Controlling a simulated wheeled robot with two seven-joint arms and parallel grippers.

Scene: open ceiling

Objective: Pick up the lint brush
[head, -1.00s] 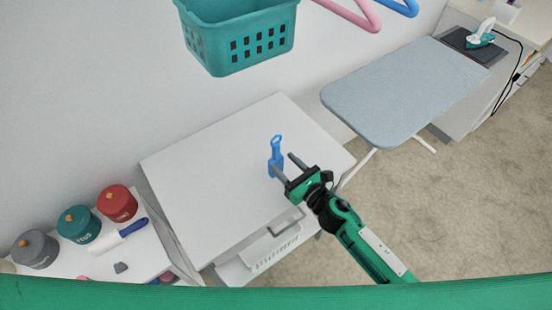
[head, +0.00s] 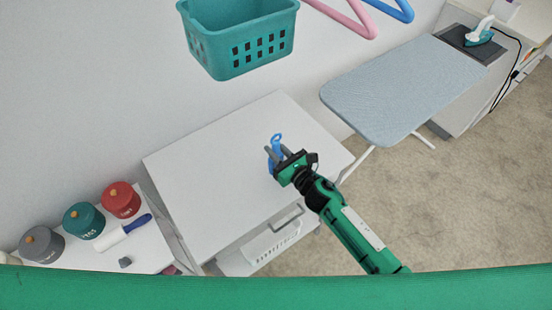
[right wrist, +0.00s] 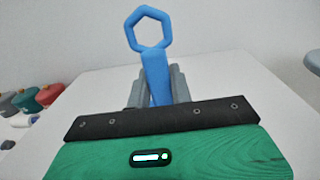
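The blue lint brush (head: 277,139) stands near the right part of the white cabinet top, its hexagonal loop handle pointing up. My right gripper (head: 278,154) is around it, with one grey finger on each side. In the right wrist view the lint brush (right wrist: 156,75) rises between the two fingers (right wrist: 158,90), which look close against its shaft. Its lower part is hidden behind the gripper body. My left gripper is not in view.
The white cabinet top (head: 215,170) is otherwise clear. A teal basket (head: 240,45) is above it. An ironing board (head: 400,90) is at right.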

